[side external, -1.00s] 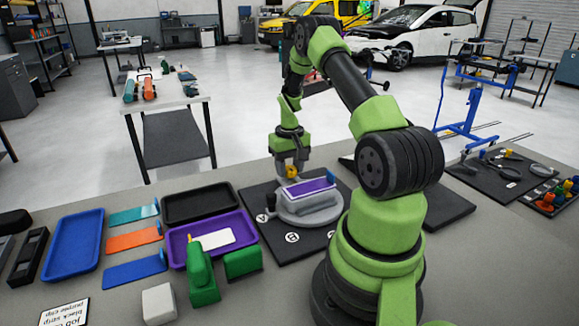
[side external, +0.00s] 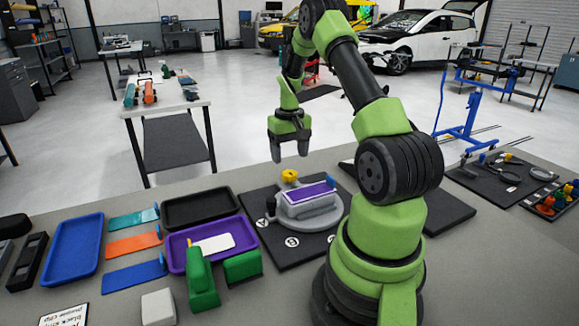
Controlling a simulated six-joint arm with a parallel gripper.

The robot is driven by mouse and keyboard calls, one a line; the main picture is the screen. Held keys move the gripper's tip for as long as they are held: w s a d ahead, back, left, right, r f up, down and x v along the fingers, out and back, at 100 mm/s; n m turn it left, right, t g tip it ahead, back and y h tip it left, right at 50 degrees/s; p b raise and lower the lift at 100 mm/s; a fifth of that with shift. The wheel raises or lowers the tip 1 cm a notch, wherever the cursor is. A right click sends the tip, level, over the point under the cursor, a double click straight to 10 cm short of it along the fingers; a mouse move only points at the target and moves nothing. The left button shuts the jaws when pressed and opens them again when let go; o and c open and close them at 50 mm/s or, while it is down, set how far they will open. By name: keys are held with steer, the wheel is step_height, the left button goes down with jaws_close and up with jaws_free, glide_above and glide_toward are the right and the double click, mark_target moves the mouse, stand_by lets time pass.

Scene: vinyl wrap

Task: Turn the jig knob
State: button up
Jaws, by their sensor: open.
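The jig (side external: 312,214) is a grey rounded block with a purple strip (side external: 306,193) on its top, standing on a dark mat (side external: 283,253) with round white letter marks. The yellow jig knob (side external: 289,176) stands at the jig's back left and is fully visible. A small blue piece (side external: 331,181) sits at the right end of the strip. My gripper (side external: 289,158) is open and empty, pointing down above the knob and apart from it.
Left of the mat are a purple tray (side external: 176,251) with a white card, a black tray (side external: 201,207), a blue tray (side external: 73,248) and coloured flat strips. Green blocks (side external: 243,266) stand near the mat's left edge. A tool mat (side external: 492,180) lies at right.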

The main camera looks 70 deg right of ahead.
mark_target(289, 173)
steer(key=shift+r, duration=2.2)
